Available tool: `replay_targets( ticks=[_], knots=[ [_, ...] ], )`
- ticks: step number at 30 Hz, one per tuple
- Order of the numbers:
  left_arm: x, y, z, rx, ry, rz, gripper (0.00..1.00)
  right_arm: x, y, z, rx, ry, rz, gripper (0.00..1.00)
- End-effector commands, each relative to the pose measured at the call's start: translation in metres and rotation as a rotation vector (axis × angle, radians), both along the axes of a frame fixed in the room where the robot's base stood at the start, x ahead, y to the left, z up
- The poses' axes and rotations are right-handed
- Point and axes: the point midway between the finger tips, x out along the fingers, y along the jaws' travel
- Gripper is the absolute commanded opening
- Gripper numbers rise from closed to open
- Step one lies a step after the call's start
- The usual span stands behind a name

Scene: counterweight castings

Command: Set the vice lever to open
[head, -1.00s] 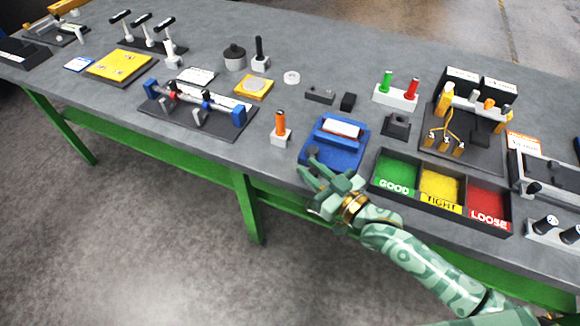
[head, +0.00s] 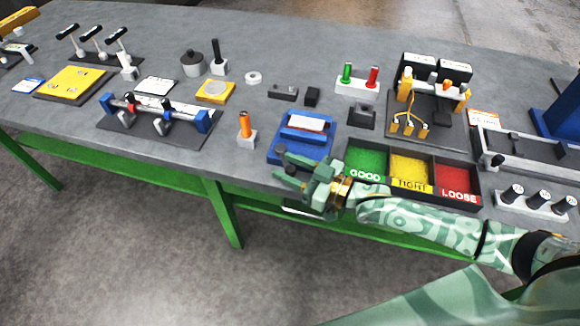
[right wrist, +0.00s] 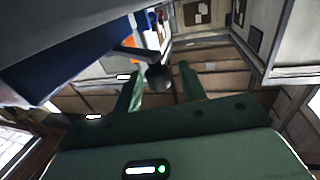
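The vice (head: 304,147) is a blue block with a white-topped jaw near the front edge of the bench. Its dark lever knob (head: 281,149) is at its front left. In the right wrist view the vice is the blue shape (right wrist: 65,62) at left, and its lever ends in a dark round knob (right wrist: 159,77). My right gripper (head: 287,171) is at the bench's front edge, just in front of the lever. In the right wrist view its two fingers (right wrist: 161,86) are apart, with the knob showing between them; contact cannot be told. My left gripper is not in view.
A sorting tray (head: 344,174) with green, yellow and red compartments stands close right of the vice. An orange-handled tool (head: 245,126) stands left of it. A fixture with blue ends (head: 160,120) lies farther left. Floor is open before the bench.

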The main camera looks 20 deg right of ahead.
Motion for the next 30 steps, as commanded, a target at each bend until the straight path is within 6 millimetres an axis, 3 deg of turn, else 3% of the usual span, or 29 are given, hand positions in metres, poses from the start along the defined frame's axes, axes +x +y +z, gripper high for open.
replay_targets(
  ticks=[15,30],
  knots=[
    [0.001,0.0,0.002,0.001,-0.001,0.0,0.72,-0.007,-0.008,0.0,-0.001,0.0,-0.002,0.41],
    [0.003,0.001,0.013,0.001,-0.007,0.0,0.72,-0.095,-0.093,0.0,-0.003,0.003,0.0,0.41]
  ],
)
